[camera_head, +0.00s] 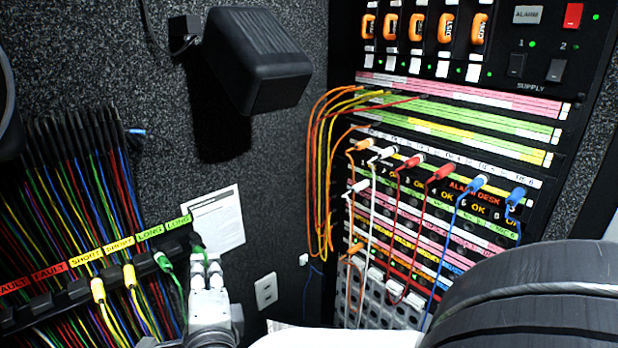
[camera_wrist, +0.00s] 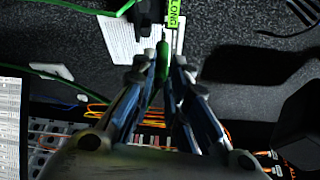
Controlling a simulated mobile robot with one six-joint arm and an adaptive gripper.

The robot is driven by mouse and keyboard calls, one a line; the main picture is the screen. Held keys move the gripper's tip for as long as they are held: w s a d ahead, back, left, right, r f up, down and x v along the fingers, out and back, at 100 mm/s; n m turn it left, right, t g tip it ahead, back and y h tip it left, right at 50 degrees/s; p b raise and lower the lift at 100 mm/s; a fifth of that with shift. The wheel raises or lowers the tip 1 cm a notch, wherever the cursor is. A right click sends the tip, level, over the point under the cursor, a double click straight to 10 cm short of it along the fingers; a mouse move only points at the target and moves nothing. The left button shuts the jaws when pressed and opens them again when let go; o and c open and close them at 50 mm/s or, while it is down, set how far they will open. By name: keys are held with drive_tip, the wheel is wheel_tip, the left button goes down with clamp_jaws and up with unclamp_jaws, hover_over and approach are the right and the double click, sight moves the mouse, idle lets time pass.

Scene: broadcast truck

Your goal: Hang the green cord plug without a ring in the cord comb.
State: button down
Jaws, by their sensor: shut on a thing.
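My gripper (camera_head: 207,266) is shut on a green plug (camera_head: 197,243) at the right end of the cord comb (camera_head: 75,290), close to the last green LONG label (camera_head: 178,222). In the wrist view the green plug (camera_wrist: 162,62) stands between my fingertips (camera_wrist: 160,72), just beside the LONG label (camera_wrist: 173,14). I cannot tell whether the plug touches the comb or sits in a slot. Another green plug (camera_head: 162,262) hangs in the comb to the left, with its cord running down. Whether either plug bears a ring is too small to tell.
Many coloured cords hang behind the comb. A paper sheet (camera_head: 214,228) is on the wall behind my gripper. A black box (camera_head: 255,62) juts out above. The patch rack (camera_head: 440,190) with plugged cords stands at the right.

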sight(196, 249)
drive_tip(key=w+a+f+b, duration=0.2)
drive_tip(key=w+a+f, duration=0.1)
drive_tip(key=w+a, duration=0.2)
drive_tip(key=shift+w+a, duration=0.15)
drive_tip(key=shift+w, duration=0.1)
idle(1.2)
drive_tip(key=shift+f+b, duration=0.15)
drive_tip(key=shift+b, duration=0.25)
idle(0.8)
drive_tip(key=c, duration=1.5)
unclamp_jaws()
drive_tip(key=shift+o, duration=0.5)
drive_tip(key=o, duration=1)
